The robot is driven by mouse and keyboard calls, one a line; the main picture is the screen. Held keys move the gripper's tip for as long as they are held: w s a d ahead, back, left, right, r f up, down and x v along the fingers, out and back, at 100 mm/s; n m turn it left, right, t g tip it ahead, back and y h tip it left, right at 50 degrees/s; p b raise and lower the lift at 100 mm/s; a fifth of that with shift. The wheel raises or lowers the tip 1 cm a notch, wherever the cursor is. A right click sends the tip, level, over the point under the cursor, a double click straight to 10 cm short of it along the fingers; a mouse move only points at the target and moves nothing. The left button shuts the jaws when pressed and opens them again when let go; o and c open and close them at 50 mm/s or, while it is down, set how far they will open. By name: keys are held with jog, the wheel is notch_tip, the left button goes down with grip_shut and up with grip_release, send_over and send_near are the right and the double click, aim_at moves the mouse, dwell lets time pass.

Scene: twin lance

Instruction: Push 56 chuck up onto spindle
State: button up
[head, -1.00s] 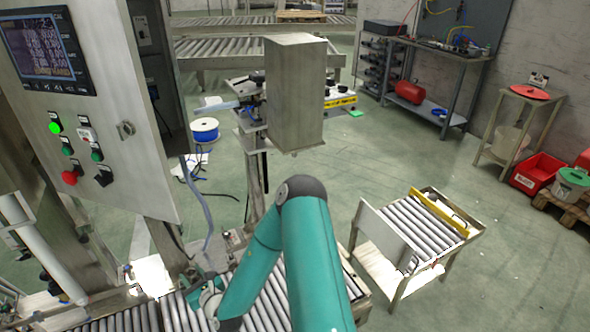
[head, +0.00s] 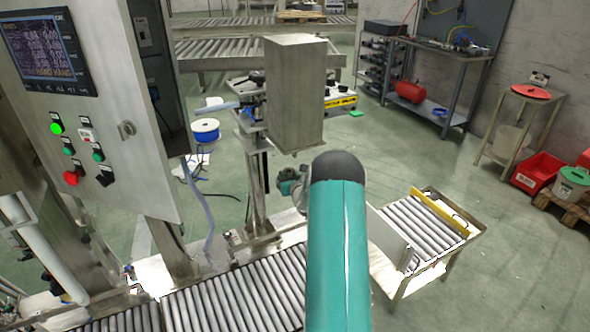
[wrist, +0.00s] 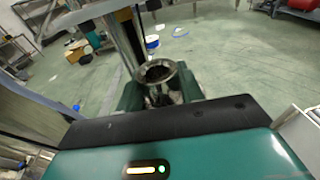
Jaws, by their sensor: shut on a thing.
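In the wrist view a round metal chuck (wrist: 157,72) with an open, dark centre sits between the green fingers of my gripper (wrist: 160,90). The gripper is shut on it, and its ring faces up toward the camera. In the head view my arm hides most of the gripper; a small teal part of mine shows at the left of the arm, below the grey box-shaped housing (head: 293,95). I cannot make out the spindle in either view. No number is readable on the chuck.
A steel post (head: 256,190) stands beside the housing. A roller conveyor (head: 235,300) runs along the front, with a control cabinet (head: 110,130) at the left. A small roller cart (head: 425,235) stands at the right. Open green floor lies beyond.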

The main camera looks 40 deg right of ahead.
aim_at(295, 156)
jog(key=shift+s+d+r+h, duration=0.1)
jog(key=shift+d+r+h, duration=0.05)
jog(key=shift+d+r, duration=0.5)
jog(key=shift+s+d+r+h, duration=0.15)
jog(key=shift+d+r, duration=0.25)
jog(key=shift+d, duration=0.3)
jog(key=shift+m, duration=0.3)
jog(key=shift+r, duration=1.1)
jog(key=shift+r, duration=1.8)
jog(key=o, duration=1.4)
jog(key=shift+c, duration=0.2)
jog(key=shift+f, duration=0.1)
jog(key=shift+a+f, duration=0.1)
jog(key=shift+s, duration=0.1)
